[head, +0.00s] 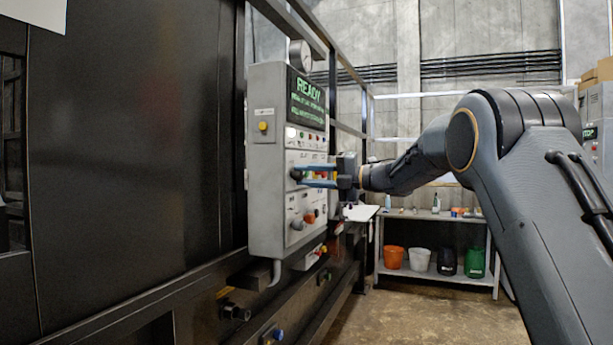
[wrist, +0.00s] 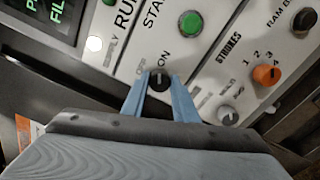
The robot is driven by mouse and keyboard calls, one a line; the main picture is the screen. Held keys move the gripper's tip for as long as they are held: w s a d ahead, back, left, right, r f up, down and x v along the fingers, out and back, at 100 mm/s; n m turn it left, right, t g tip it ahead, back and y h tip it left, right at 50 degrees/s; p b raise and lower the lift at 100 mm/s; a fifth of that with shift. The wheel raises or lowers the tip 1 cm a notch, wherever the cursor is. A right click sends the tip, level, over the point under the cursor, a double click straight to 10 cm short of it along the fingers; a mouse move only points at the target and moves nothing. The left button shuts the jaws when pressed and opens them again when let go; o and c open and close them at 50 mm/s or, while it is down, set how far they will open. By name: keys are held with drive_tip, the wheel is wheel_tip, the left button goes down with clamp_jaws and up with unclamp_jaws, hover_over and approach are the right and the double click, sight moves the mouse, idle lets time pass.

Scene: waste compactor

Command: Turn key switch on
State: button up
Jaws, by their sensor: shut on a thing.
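The key switch (wrist: 158,80) is a small black knob on the grey control panel, with an "ON" label beside it in the wrist view. My gripper (wrist: 160,88) has its two blue fingers on either side of this knob and is shut on it. In the head view my gripper (head: 300,178) reaches the front face of the control panel (head: 266,205) from the right, and its fingers hide much of the switch. I cannot tell the exact angle of the switch.
The panel's screen (head: 306,98) reads "READY". Near the switch are a green button (wrist: 191,23), an orange knob (wrist: 267,74), a grey knob (wrist: 228,115) and a black knob (wrist: 303,20). A shelf (head: 440,277) with several buckets stands behind, over clear floor.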

drive_tip(key=o, duration=1.1)
drive_tip(key=shift+c, duration=0.2)
drive_tip(key=b+v, duration=0.2)
drive_tip(key=v, duration=0.6)
